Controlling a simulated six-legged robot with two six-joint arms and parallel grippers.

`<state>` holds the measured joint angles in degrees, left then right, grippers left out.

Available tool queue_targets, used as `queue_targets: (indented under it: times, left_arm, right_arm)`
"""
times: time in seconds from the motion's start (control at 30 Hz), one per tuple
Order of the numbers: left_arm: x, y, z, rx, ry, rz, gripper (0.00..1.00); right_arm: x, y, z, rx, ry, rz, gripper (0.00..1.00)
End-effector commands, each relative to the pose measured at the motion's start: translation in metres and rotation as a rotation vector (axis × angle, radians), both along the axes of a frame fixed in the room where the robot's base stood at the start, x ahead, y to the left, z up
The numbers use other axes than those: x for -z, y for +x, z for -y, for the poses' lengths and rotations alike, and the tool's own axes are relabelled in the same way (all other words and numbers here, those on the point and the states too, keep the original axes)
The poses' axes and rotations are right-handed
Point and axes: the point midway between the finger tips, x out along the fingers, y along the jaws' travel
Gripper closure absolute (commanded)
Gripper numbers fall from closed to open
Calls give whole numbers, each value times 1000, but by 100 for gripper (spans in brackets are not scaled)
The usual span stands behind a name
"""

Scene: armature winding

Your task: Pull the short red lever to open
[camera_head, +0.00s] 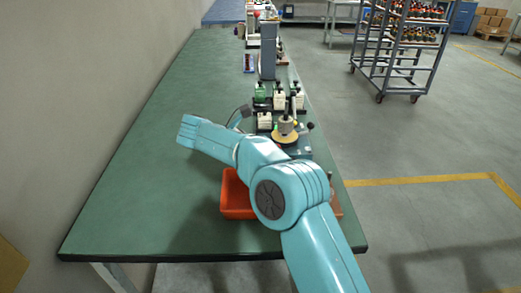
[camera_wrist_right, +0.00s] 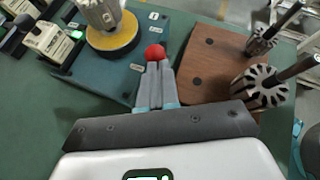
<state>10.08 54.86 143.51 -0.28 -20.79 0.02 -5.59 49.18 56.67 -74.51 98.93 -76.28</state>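The short lever's red ball knob (camera_wrist_right: 154,54) shows in the right wrist view, at the near edge of the dark winding fixture (camera_wrist_right: 112,68). My right gripper (camera_wrist_right: 157,68) has its two grey fingers close together, with the red knob at their tips. The fingers appear shut on the lever just below the ball; the stem is hidden. In the head view the fixture (camera_head: 304,152) stands at the table's right edge with a yellow disc (camera_head: 286,139). My right arm hides the gripper and the red lever there. My left gripper is not in view.
A brown board (camera_wrist_right: 205,60) with slotted armatures (camera_wrist_right: 262,88) lies right of the fingers. An orange bin (camera_head: 236,200) sits under my arm. White and green boxes (camera_head: 280,100) stand beyond the fixture. The green table's (camera_head: 135,130) left side is clear.

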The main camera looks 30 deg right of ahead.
Motion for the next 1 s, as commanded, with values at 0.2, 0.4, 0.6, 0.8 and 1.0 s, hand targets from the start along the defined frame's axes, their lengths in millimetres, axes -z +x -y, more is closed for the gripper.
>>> queue_targets:
  times: [0.2,0.4,0.6,0.8,1.0]
  left_arm:
    - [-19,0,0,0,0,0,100]
    - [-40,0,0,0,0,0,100]
    - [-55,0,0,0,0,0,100]
    - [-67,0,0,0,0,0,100]
    - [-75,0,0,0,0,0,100]
  right_arm:
    - [-13,-6,10,4,86,53,100]
    - [-23,-15,24,8,230,142,100]
    - [-28,-25,40,8,393,242,100]
    - [-29,-35,56,8,546,336,100]
    - [-28,-43,69,7,671,413,100]
